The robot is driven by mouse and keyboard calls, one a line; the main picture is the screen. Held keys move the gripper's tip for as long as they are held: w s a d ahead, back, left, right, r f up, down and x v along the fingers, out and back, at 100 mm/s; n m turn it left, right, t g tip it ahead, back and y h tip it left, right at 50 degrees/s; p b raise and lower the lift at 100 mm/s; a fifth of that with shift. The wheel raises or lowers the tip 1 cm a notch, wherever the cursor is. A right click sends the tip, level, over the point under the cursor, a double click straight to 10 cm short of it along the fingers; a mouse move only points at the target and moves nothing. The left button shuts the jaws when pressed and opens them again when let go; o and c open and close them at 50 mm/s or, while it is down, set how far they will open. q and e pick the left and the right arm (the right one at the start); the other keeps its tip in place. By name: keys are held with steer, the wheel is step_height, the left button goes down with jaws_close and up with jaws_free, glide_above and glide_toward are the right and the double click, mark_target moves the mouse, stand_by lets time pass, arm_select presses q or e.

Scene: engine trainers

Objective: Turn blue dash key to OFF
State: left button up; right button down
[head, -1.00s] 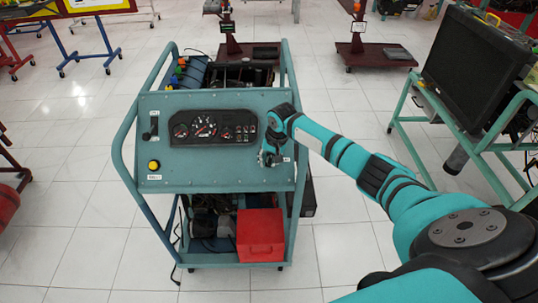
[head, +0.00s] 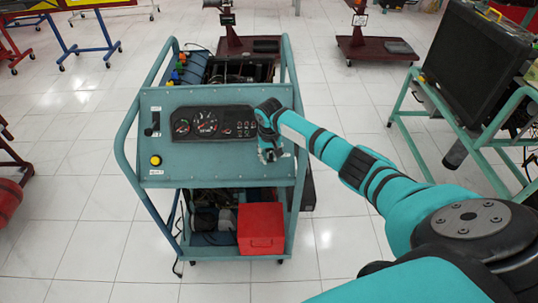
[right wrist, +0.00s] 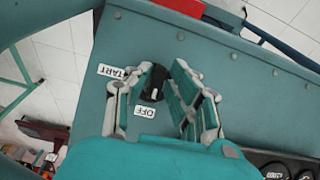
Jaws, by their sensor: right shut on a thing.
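The blue dash panel (head: 215,165) is the sloped top front of a wheeled engine trainer. Its key (right wrist: 153,82) is a small black knob at the panel's lower right, between the START label (right wrist: 112,72) and the OFF label (right wrist: 145,112) in the right wrist view. My right gripper (head: 268,155) is at the key, with its fingers (right wrist: 154,95) on either side and shut on it. The gripper hides the key in the head view. My left gripper is not in view.
Gauges (head: 208,122) sit on the panel left of my right gripper. A yellow button (head: 155,160) and a black lever (head: 153,124) are at its left. A red box (head: 261,228) stands on the lower shelf.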

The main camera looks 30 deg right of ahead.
steer(key=shift+s+d+f, duration=0.25)
steer(key=shift+s, duration=0.05)
steer(key=c, duration=1.4)
jaws_free()
steer(key=shift+d, duration=0.1)
steer(key=shift+o, duration=0.2)
steer(key=shift+r, duration=0.1)
steer(key=shift+w+r, duration=0.1)
steer(key=shift+w, duration=0.05)
steer(key=shift+r, duration=0.15)
step_height(320, 180, up, 12)
steer(key=s+a, duration=0.1)
steer(key=shift+s+a+f, duration=0.15)
steer(key=shift+s+f, duration=0.1)
steer(key=shift+s, duration=0.05)
